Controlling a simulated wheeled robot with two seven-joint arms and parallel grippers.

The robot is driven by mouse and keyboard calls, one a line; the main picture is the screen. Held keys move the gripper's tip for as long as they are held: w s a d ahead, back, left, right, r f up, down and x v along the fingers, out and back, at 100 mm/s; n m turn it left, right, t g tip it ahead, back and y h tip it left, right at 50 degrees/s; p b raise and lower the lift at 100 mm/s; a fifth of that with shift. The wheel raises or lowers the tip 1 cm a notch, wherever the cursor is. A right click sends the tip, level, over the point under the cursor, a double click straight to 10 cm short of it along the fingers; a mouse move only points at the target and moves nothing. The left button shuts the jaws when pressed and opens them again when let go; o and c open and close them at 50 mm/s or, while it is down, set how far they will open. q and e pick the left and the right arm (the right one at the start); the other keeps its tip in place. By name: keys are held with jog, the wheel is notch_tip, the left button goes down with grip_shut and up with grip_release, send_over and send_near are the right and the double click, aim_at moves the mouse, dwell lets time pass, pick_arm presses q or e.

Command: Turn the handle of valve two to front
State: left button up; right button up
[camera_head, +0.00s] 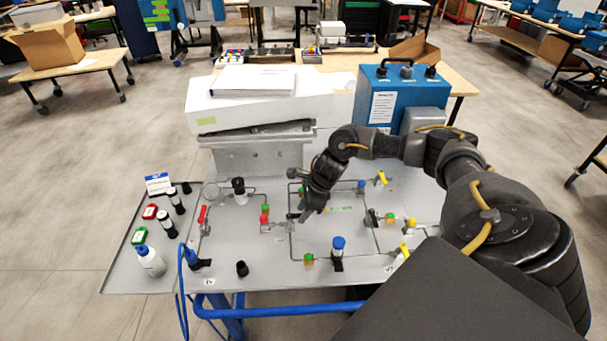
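The panel (270,272) carries thin piping and several small valves. A red-handled valve (202,214) is at its left. A red and green fitting (265,214) is left of centre. Yellow handles show at the upper right (381,178) and lower right (404,250). I cannot tell which is valve two; the labels are too small to read. My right gripper (300,214) points down over the middle of the panel, right of the red and green fitting. Its fingers are dark and small, so their opening and any contact are unclear. My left gripper is out of view.
A blue-capped part (338,243) and a black knob (242,268) stand near the panel's front. A side tray (122,270) at left holds bottles. A white analyser box (225,115) and a blue unit (385,100) stand behind. My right arm covers the panel's right side.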

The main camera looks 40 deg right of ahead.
grip_shut()
